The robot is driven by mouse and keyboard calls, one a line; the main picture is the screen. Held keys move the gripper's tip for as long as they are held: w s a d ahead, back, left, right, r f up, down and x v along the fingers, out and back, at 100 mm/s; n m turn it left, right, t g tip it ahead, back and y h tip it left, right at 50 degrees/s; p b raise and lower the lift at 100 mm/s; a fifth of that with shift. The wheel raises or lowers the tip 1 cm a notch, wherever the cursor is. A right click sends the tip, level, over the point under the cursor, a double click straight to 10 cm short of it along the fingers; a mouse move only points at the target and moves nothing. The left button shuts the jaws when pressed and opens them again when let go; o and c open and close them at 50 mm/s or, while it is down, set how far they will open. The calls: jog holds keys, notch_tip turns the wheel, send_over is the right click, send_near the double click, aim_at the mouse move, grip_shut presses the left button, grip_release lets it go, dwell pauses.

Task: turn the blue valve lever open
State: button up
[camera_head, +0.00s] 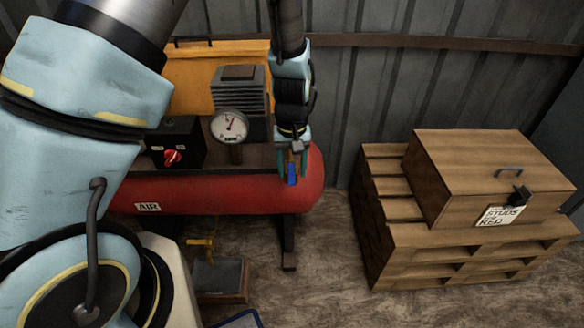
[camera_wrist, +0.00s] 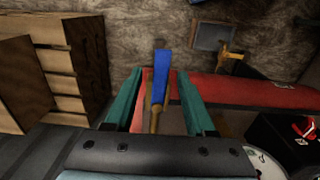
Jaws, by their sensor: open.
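The blue valve lever (camera_head: 292,174) is at the right end of the red air tank (camera_head: 220,192), partly hidden by my gripper in the head view. My gripper (camera_head: 291,165) is above the lever, pointing down. In the wrist view the lever (camera_wrist: 158,80) lies between the two green fingers of my gripper (camera_wrist: 157,85), with a brass-coloured part at its near end. The fingers are open, with a visible gap on each side of the lever. I cannot tell whether the lever's far end touches anything.
A pressure gauge (camera_head: 229,126) and a black box with a red knob (camera_head: 172,157) stand left of my gripper. A wooden box (camera_head: 480,178) sits on a pallet stack (camera_head: 400,250) to the right. A corrugated wall (camera_head: 430,85) is behind. Floor between tank and pallets is clear.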

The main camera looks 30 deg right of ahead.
aim_at(292, 175)
jog(key=shift+r, duration=0.1)
notch_tip(292, 175, up, 11)
jog(key=b, duration=0.1)
jog(key=shift+f, duration=0.2)
dwell(0.5)
jog(key=w+a+r+n, duration=0.1)
jog(key=a, duration=0.9)
jog(key=w+a+r+n+t, duration=0.1)
jog(key=a+r, duration=0.1)
jog(key=a, duration=0.9)
jog(key=w+a+r+n, duration=0.1)
jog(key=a+r, duration=0.1)
jog(key=a, duration=0.9)
jog(key=shift+r+n+t, duration=0.25)
jog(key=shift+n+t, duration=0.05)
jog(key=shift+w, duration=0.1)
